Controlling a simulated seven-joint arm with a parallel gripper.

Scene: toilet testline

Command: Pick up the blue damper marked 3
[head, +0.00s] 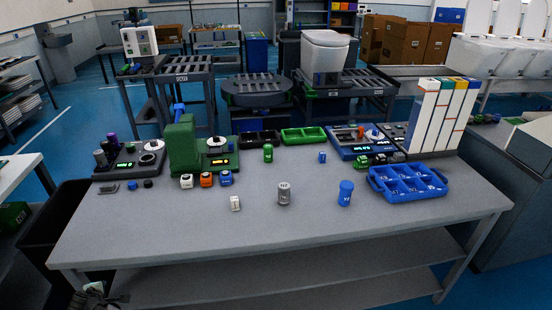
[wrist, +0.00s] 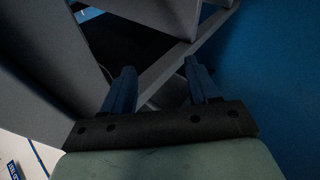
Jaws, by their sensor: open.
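Several blue pieces in the head view could be the damper; I cannot read a 3 on any. A blue cylinder (head: 346,193) with a pale mark stands upright on the grey table, right of a grey cylinder (head: 284,194). A small blue piece (head: 322,157) stands farther back. None of these pieces shows there.
A blue compartment tray (head: 378,187) lies at the table's right. A green machine (head: 183,146) and a dark station (head: 127,169) stand at the left. A green tray (head: 304,135) is at the back. The table's front (head: 285,233) is clear. Grey frame bars (wrist: 185,52) lie beyond my fingers.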

